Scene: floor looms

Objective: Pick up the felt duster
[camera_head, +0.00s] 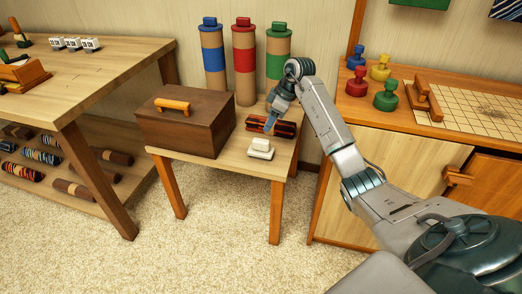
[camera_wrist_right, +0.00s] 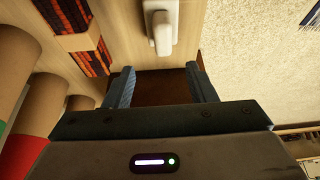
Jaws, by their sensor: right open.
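A small white block with a raised grip on top, which looks like the felt duster (camera_head: 260,148), lies on the low wooden table (camera_head: 237,166) near its front right. In the right wrist view the white block (camera_wrist_right: 162,28) shows at the top, beyond the fingertips. My right gripper (camera_head: 270,122) is above the table, just behind the block in the head view. Its two fingers (camera_wrist_right: 162,86) are apart with nothing held between them; dark brown wood shows in the gap. My left gripper is in neither view.
A dark brown box (camera_head: 187,122) with an orange handle fills the table's left part. A red-and-black patterned piece (camera_head: 284,130) lies behind the white block. Tall blue, red (camera_head: 244,62) and green-topped cylinders stand behind. A cabinet (camera_head: 385,165) is at the right.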

